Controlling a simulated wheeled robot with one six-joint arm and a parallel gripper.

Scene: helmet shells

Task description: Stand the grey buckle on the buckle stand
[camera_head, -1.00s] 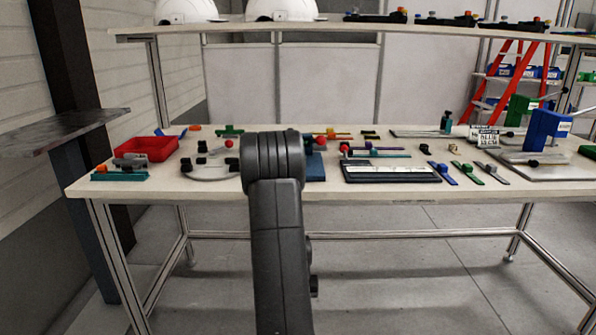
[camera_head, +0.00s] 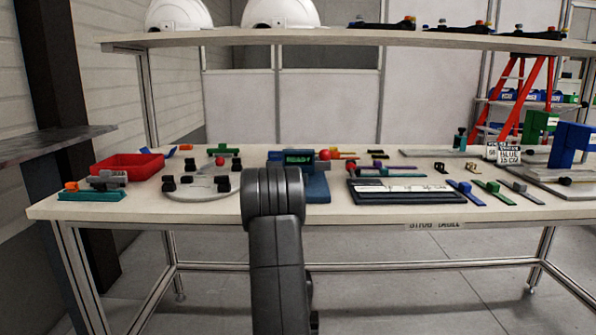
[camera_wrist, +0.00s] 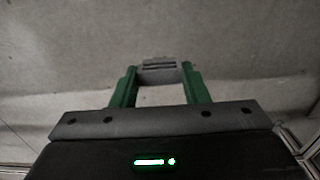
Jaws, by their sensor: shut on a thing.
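In the wrist view, my gripper (camera_wrist: 160,82) has green fingers closed on a grey buckle (camera_wrist: 160,70), a small ribbed block held between the fingertips. Behind it is only bare grey floor, so it is held clear of any surface. In the head view my dark arm rises in front of the table and hides the gripper and buckle. I cannot tell for sure which item is the buckle stand. A low teal base (camera_head: 92,195) with grey and orange parts on it is at the table's left front. A small green fixture (camera_head: 223,150) is at the back.
The table (camera_head: 350,222) also holds a red bin (camera_head: 127,165), a grey plate (camera_head: 201,191) with black blocks, a blue device (camera_head: 317,188) with a READY display, a black-framed panel (camera_head: 405,199), strips and clamps. A shelf (camera_head: 340,40) with white helmets runs above the back.

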